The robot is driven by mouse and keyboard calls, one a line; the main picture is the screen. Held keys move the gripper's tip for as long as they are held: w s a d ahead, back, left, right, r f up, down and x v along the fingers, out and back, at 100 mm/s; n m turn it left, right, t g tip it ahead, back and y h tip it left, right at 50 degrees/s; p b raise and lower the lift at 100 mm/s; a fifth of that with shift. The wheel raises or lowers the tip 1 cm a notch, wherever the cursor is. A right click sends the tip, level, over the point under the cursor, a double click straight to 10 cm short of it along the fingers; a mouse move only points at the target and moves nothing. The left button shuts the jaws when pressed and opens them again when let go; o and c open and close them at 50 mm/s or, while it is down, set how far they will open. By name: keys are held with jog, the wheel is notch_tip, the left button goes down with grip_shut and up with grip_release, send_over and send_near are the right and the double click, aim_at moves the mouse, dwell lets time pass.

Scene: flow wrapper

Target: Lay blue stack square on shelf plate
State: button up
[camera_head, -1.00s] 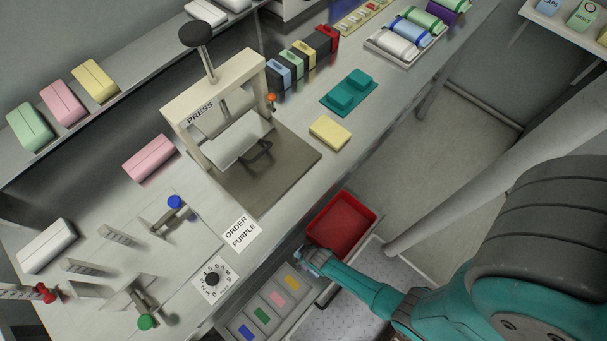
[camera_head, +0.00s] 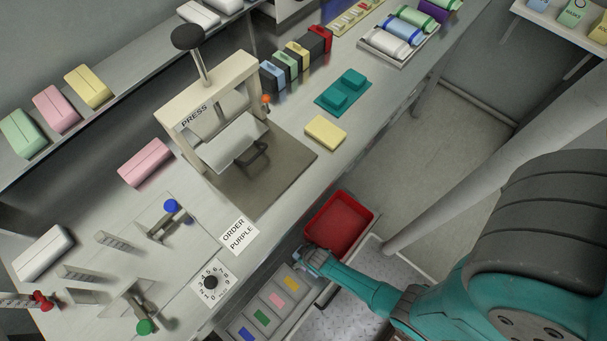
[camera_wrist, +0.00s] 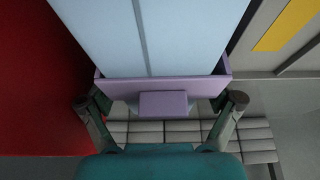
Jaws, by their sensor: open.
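In the wrist view a pale blue stack (camera_wrist: 150,38) with a dark line down its middle lies just beyond my gripper (camera_wrist: 163,108). A lilac piece (camera_wrist: 110,90) with a raised tab lies across its near end, between the stack and my gripper. The two fingers stand apart, one on either side of the tab; I cannot tell whether they touch the lilac piece. In the head view my gripper (camera_head: 303,256) is low, beside the red bin, and the blue stack cannot be made out. The back shelf (camera_head: 75,140) carries green, pink and yellow stacks.
The red bin (camera_head: 340,222) stands close by my gripper; a red wall fills the wrist view's left side. A panel with colour patches (camera_head: 271,300) lies on the other side. The counter holds a press (camera_head: 215,110), a pink stack (camera_head: 146,163), a yellow block (camera_head: 326,132) and a dial (camera_head: 212,282).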

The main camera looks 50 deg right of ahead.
jog(key=shift+v, duration=6)
jog(key=shift+s, duration=0.1)
